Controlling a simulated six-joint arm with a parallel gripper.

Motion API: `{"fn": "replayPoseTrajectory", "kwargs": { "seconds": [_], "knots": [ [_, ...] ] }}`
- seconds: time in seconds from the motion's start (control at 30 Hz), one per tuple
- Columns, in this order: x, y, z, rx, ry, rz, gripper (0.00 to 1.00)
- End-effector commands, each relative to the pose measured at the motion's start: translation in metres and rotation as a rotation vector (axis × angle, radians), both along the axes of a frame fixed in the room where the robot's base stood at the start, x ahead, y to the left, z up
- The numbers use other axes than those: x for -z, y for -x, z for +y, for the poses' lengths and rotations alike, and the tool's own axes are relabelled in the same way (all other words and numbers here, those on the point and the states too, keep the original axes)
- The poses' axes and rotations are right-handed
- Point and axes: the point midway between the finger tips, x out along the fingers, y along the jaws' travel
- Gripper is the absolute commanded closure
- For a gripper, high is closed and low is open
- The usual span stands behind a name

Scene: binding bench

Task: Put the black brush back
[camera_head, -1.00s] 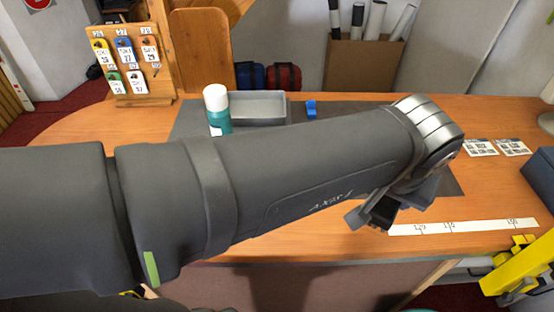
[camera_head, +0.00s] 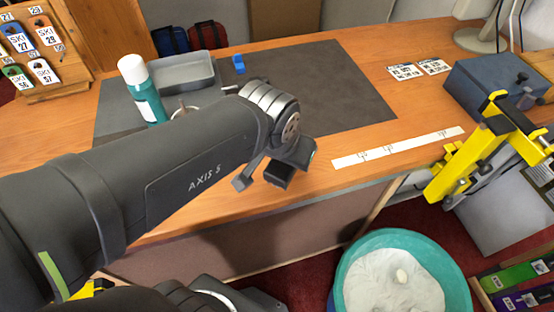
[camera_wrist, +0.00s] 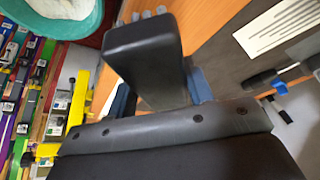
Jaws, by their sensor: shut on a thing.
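My gripper (camera_head: 272,170) is over the front edge of the bench, left of the white numbered strip. It is shut on a black block-shaped thing, which I take to be the black brush (camera_head: 279,174). In the wrist view the brush (camera_wrist: 145,55) shows as a large dark block between the bluish fingers.
On the bench are a grey mat (camera_head: 335,85), a grey tray (camera_head: 188,76), a teal bottle (camera_head: 143,90), a small blue thing (camera_head: 238,64) and the white strip (camera_head: 395,148). A yellow clamp (camera_head: 480,150) stands at right. A teal bin (camera_head: 400,240) stands on the floor.

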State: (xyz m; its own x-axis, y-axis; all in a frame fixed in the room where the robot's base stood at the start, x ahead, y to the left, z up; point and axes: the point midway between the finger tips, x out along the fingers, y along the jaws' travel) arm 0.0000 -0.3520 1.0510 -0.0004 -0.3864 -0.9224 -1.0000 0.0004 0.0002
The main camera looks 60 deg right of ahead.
Motion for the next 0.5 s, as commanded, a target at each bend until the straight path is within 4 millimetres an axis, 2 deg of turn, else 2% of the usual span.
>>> {"fn": "replayPoseTrajectory", "kwargs": {
  "seconds": [0.03,0.2,0.37,0.5],
  "knots": [
    [0.006,-0.009,-0.003,-0.008,-0.004,0.001,0.74],
    [0.018,-0.027,-0.013,-0.004,-0.002,0.001,0.74],
    [0.024,-0.033,-0.016,-0.001,-0.001,0.000,0.74],
    [0.043,-0.033,-0.015,0.000,-0.005,0.000,0.74]
  ]
}}
